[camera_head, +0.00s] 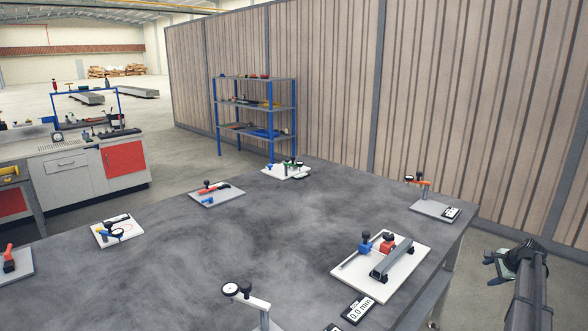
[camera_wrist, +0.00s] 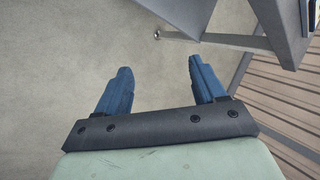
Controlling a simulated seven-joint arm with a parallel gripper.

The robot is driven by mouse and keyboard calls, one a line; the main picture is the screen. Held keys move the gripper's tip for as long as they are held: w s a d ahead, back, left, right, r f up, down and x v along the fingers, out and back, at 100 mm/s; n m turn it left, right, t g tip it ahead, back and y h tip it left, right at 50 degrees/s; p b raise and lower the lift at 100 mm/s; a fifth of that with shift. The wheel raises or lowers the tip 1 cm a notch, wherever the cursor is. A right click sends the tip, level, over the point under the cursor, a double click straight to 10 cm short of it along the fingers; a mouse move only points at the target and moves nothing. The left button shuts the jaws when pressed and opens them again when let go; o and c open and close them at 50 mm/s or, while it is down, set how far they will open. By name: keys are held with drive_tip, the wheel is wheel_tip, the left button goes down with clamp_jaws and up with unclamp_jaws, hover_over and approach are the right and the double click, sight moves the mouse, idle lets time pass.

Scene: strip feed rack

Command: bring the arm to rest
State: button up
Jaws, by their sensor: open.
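My gripper (camera_head: 493,268) is at the right of the head view, off the right edge of the grey table (camera_head: 240,250), in free air. In the wrist view my gripper (camera_wrist: 158,80) shows two blue fingers spread apart with nothing between them. My gripper touches nothing that I can see.
A white board (camera_head: 347,270) with a grey strip rail, a blue clamp and a red clamp lies near the table's right edge. Several other small fixtures stand around the table. A table leg (camera_wrist: 243,70) shows in the wrist view. A striped wall (camera_head: 480,100) stands behind.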

drive_tip(key=s+a+f+n, duration=0.1)
drive_tip(key=s+a+f, duration=0.2)
drive_tip(key=f, duration=0.5)
drive_tip(key=s+a+f, duration=0.4)
drive_tip(key=f, duration=0.4)
drive_tip(key=s+a+f+n+g+y, duration=0.1)
drive_tip(key=s+a+f+n+g, duration=0.1)
drive_tip(key=s+a+f, duration=0.5)
drive_tip(key=s+a+f+n+g, duration=0.25)
drive_tip(key=a+f, duration=0.25)
drive_tip(key=a, duration=0.6)
drive_tip(key=s+a+f+n+g+y, duration=0.1)
drive_tip(key=s+a+f+n+g, duration=0.15)
drive_tip(key=a+f, duration=0.5)
drive_tip(key=s+a+f+n+g, duration=0.2)
drive_tip(key=s+a+n, duration=0.1)
drive_tip(key=s+a, duration=0.55)
drive_tip(key=s+a+f+n+g, duration=0.1)
drive_tip(key=s+a+f+n, duration=0.15)
drive_tip(key=s+a, duration=0.55)
drive_tip(key=s+a+n+g+h, duration=0.1)
drive_tip(key=s+a+n+g, duration=0.1)
drive_tip(key=s, duration=0.8)
drive_tip(key=s+a+n+g+h, duration=0.1)
drive_tip(key=s+a+n, duration=0.1)
drive_tip(key=s, duration=0.8)
drive_tip(key=shift+s+a+f+n+g+h, duration=0.4)
drive_tip(key=shift+n, duration=0.35)
